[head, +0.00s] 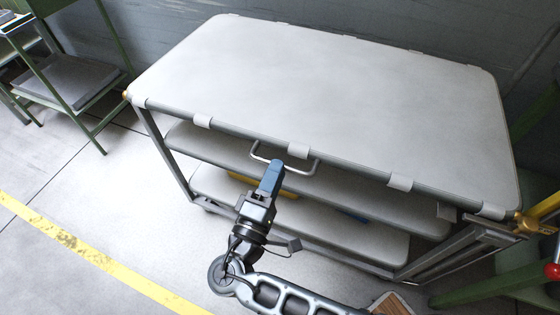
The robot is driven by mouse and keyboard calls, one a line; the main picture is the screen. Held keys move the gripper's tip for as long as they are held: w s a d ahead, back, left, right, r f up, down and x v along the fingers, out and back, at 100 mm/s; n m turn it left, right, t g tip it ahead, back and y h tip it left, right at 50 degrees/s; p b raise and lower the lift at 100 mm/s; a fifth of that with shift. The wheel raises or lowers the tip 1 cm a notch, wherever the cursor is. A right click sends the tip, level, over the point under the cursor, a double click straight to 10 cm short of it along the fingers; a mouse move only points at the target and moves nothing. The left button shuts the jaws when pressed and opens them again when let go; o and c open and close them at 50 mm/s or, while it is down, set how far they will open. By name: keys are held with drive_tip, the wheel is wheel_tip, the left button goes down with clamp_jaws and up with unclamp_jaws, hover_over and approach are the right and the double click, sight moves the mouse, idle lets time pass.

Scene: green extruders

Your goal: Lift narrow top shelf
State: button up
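The top shelf (330,85) is a broad, pale grey panel with rounded corners on a metal rack or cart. White clips sit along its front edge. It lies flat over the lower shelves. A silver U-shaped handle (312,167) sticks out below the middle of its front edge. My gripper (276,166), with blue fingers, is at the handle and overlaps its middle in the head view. The fingers look close together, but I cannot tell whether they grip the handle or are only in front of it.
Below are a middle shelf (400,205) and a bottom shelf (345,238), with yellow and blue items partly hidden between them. A green-framed stand (75,80) is at left. A grey wall is behind. The floor at lower left is clear, with a yellow line (90,255).

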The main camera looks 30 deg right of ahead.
drive_tip(key=shift+x, duration=1.4)
drive_tip(key=shift+c, duration=0.2)
clamp_jaws()
